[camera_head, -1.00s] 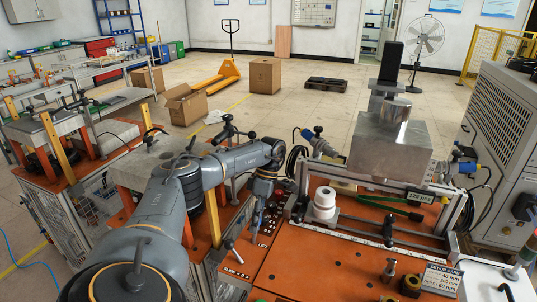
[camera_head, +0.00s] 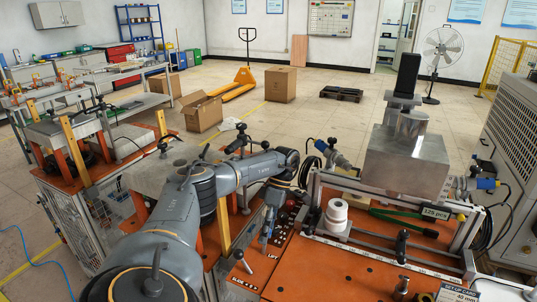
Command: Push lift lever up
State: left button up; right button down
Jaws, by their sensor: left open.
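My left arm reaches across from the lower left, and its open gripper (camera_head: 269,221) points down at the left edge of the orange-topped heater bench (camera_head: 325,274). The fingers are small and dark against the panel, so contact cannot be told. A short lever (camera_head: 241,257) with a dark tip leans on the panel just left of and below the gripper, apart from it in the picture. A label starting with "SLIDE" (camera_head: 243,283) is below it. No lever marked as lift can be read; the gripper covers part of the panel. My right gripper is not in view.
A metal block (camera_head: 404,163) stands on the frame right of the gripper, with a white spool (camera_head: 337,214) and a green-handled tool (camera_head: 403,222) near it. A "SET-UP CARD" (camera_head: 459,293) is at the lower right. Cardboard boxes (camera_head: 201,112) stand on the floor behind.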

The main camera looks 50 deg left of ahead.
pick_arm(q)
jog(key=v, duration=1.2)
jog(key=shift+w, duration=0.1)
dwell(0.4)
